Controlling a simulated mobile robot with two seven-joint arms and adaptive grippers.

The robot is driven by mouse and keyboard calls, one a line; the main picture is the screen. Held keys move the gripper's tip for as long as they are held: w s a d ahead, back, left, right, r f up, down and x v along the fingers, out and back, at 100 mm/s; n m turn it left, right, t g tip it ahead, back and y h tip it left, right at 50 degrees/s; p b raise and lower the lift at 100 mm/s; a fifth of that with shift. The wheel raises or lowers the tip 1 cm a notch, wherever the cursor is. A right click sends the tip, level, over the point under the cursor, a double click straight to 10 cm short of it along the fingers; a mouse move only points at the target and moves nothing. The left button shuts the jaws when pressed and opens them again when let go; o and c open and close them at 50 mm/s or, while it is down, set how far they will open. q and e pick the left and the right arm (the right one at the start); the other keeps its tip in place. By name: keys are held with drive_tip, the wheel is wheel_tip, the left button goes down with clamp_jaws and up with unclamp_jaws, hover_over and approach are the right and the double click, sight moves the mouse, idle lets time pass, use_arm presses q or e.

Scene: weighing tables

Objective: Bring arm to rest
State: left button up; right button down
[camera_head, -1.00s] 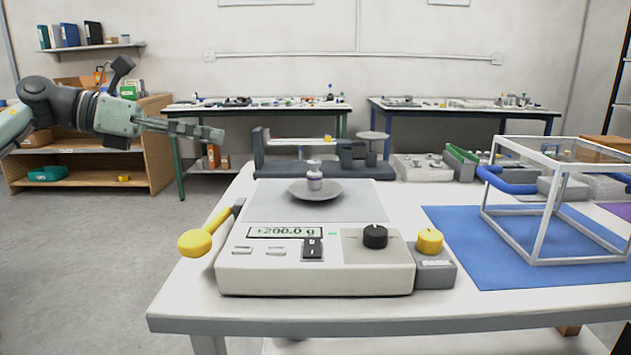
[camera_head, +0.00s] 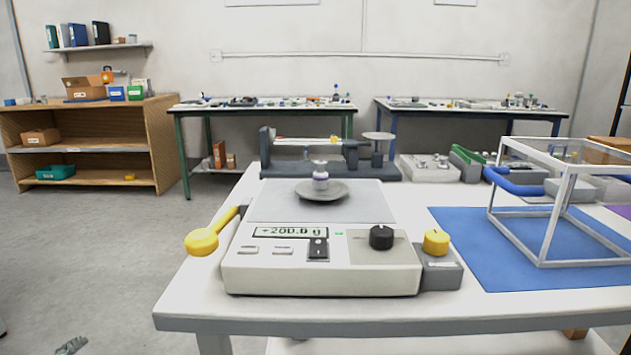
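A digital scale (camera_head: 320,270) stands on the white table, its display (camera_head: 290,231) reading about +200.0 g. A small white and purple weight (camera_head: 320,176) stands upright on the scale's round grey pan (camera_head: 334,193). Only a small grey tip of my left gripper (camera_head: 72,346) shows at the bottom left edge, low and clear of the table. The rest of it is out of the picture, so its opening cannot be seen. My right gripper is not in view.
The white table (camera_head: 190,300) carries a yellow-knobbed lever (camera_head: 202,241) left of the scale. A blue mat (camera_head: 470,250) with a white open frame (camera_head: 548,215) lies to the right. A balance-like device (camera_head: 330,165) stands behind. Floor at left is clear.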

use_arm(q)
drive_tip(key=s+a+f+n+g+y, duration=0.1)
drive_tip(key=s+f+g, duration=0.1)
drive_tip(key=s, duration=0.4)
drive_tip(key=s+a+f+n+g+y, duration=0.1)
drive_tip(key=s+a+f+g, duration=0.15)
drive_tip(key=s, duration=0.35)
drive_tip(key=s+d+f+n+g+h, duration=0.1)
drive_tip(key=s+d+f+n+h, duration=0.25)
drive_tip(key=d, duration=0.45)
drive_tip(key=s+d+f+n+g+h, duration=0.25)
drive_tip(key=d+f, duration=0.25)
drive_tip(key=d, duration=0.3)
drive_tip(key=d+p+x, duration=0.1)
drive_tip(key=p+x, duration=0.3)
drive_tip(key=x, duration=0.4)
drive_tip(key=shift+w+a+f+t, duration=0.15)
drive_tip(key=shift+w+f+t, duration=0.15)
drive_tip(key=shift+w+f, duration=0.15)
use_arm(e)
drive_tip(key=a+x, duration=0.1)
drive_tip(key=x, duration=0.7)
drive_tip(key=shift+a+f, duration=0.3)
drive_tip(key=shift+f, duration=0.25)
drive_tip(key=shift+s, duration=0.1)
